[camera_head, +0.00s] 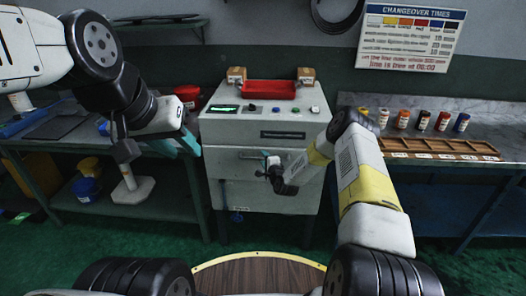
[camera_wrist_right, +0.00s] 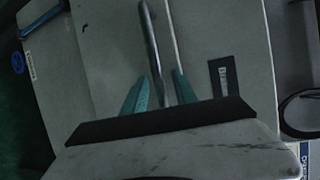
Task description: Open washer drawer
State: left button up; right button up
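The grey washer (camera_head: 263,128) stands in the middle of the head view, with its drawer (camera_head: 232,190) in the front below the control panel. The drawer looks closed. A bar handle (camera_wrist_right: 152,45) crosses the right wrist view. My right gripper (camera_head: 270,170) is in front of the drawer; in the wrist view its two teal fingers (camera_wrist_right: 160,92) stand on either side of the bar, with gaps showing, so it looks open around the handle. My left gripper (camera_head: 187,144) is left of the washer; its finger opening cannot be made out.
A red tray (camera_head: 268,90) and two small boxes sit on top of the washer. The right bench (camera_head: 480,140) holds several coloured jars and a wooden rack (camera_head: 440,149). The left bench (camera_head: 60,140) stands beside the washer. Green floor shows in front of the washer.

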grip_shut()
dwell(1.4)
